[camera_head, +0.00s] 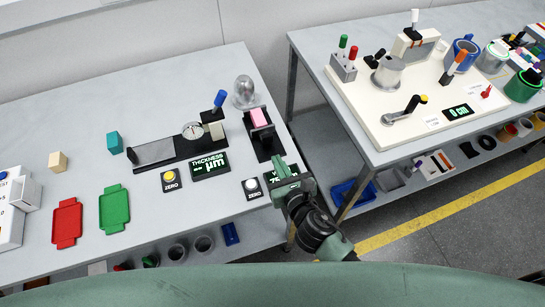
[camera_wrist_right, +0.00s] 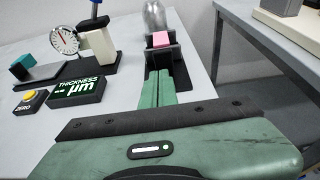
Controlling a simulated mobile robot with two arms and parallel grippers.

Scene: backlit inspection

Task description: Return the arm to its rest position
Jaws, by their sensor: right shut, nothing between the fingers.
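My right gripper (camera_head: 281,168) is shut and empty, over the near right edge of the left table. Its green fingers lie together in the right wrist view (camera_wrist_right: 159,86). They point toward a black fixture (camera_head: 262,143) that holds a pink block (camera_head: 259,117). The pink block also shows in the wrist view (camera_wrist_right: 161,39), beyond the fingertips. In the head view the gripper partly covers a small display (camera_head: 272,177) beside a white button (camera_head: 251,187). My left gripper is in neither view.
A thickness gauge (camera_head: 192,131) and its display (camera_head: 210,166) stand left of the fixture, with a yellow ZERO button (camera_head: 171,180). A silver dome (camera_head: 244,92) stands behind. Red (camera_head: 67,222) and green (camera_head: 114,208) trays lie left. A gap separates the right table (camera_head: 330,38).

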